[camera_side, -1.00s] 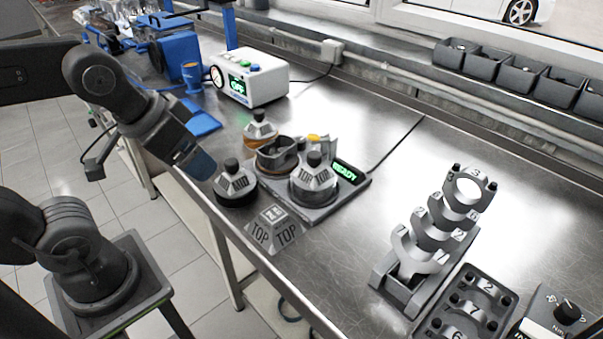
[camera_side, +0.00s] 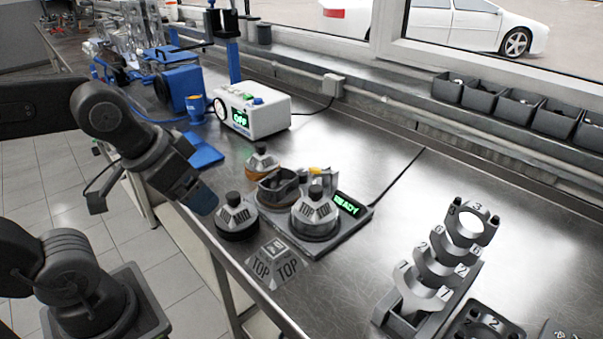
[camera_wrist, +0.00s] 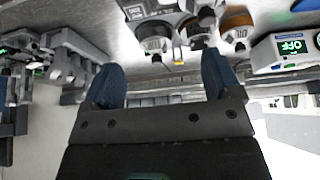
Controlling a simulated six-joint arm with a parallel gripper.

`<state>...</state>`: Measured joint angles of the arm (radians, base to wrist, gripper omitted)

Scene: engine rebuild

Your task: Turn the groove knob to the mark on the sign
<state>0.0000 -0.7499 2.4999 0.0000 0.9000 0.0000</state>
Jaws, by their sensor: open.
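My gripper (camera_side: 202,198) hangs at the bench's front edge, just left of the capped round parts. In the wrist view its two blue fingers (camera_wrist: 160,78) are spread with nothing between them. Grey caps with black knobs stand on round bases: a front left one (camera_side: 236,209), a right one marked TOP (camera_side: 316,208) and a back one (camera_side: 261,158). A grey sign (camera_side: 272,264) marked TOP twice lies in front of them. I cannot tell which part is the groove knob. A dark panel (camera_side: 572,333) is mostly cut off at the bottom right corner.
A green READY display (camera_side: 347,203) is on the grey base plate. A white box (camera_side: 262,117) showing OFF stands behind. Numbered grey bearing caps (camera_side: 440,262) stand on the right, with a dark tray (camera_side: 483,328) nearby. Dark bins (camera_side: 518,104) line the back.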

